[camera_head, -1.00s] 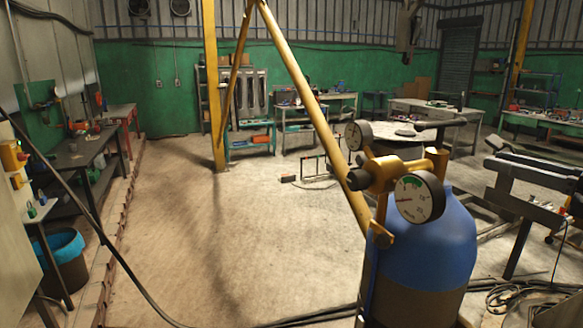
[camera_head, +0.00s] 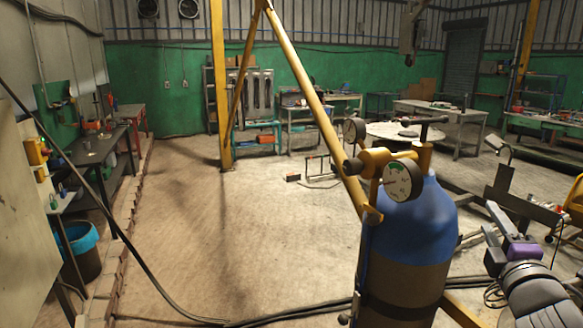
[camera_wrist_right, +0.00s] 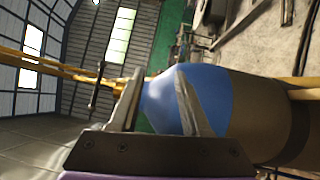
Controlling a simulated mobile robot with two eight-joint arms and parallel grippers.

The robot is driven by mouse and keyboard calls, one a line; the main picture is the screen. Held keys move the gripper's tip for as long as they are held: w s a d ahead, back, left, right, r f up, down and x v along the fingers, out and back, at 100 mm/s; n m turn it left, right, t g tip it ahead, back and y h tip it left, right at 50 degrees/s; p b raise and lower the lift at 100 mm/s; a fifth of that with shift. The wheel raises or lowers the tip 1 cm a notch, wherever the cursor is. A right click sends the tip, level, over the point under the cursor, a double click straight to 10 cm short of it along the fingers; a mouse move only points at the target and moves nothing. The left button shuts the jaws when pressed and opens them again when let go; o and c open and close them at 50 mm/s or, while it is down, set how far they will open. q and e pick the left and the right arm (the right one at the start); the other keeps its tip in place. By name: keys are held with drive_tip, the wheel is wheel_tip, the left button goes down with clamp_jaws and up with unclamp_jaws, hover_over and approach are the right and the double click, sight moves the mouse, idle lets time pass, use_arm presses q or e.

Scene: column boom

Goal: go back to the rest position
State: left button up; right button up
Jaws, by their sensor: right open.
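My right gripper (camera_head: 487,214) shows at the lower right of the head view, with a purple part behind its fingers. It is right of the blue and brown gas cylinder (camera_head: 412,222). In the right wrist view the two fingers of the gripper (camera_wrist_right: 160,76) stand apart with nothing held between them. The blue cylinder top (camera_wrist_right: 163,102) shows behind the fingers there; I cannot tell the exact gap. My left gripper is in neither view.
Yellow sloping poles (camera_head: 306,92) stand behind the cylinder. Black cables (camera_head: 285,318) lie along the floor in front. A dark metal frame (camera_head: 530,210) is near my right gripper. A bin with a blue liner (camera_head: 79,240) is at left. The middle floor (camera_head: 230,220) is mostly clear.

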drive_tip(key=s+a+f+m+g, duration=0.3)
drive_tip(key=f+m, duration=0.1)
drive_tip(key=f, duration=0.4)
drive_tip(key=s+a+f+m+g, duration=0.2)
drive_tip(key=f+m, duration=0.2)
drive_tip(key=f, duration=0.4)
drive_tip(key=s+a+f+m+g, duration=0.3)
drive_tip(key=f+m, duration=0.1)
drive_tip(key=f, duration=0.4)
drive_tip(key=s+a+f+m+g+y, duration=0.4)
drive_tip(key=s+a+f, duration=0.6)
drive_tip(key=f, duration=0.5)
drive_tip(key=s+g, duration=0.1)
drive_tip(key=s, duration=0.1)
drive_tip(key=shift+s+a+y+p, duration=0.25)
drive_tip(key=shift+s+y+p, duration=0.05)
drive_tip(key=shift+p, duration=0.05)
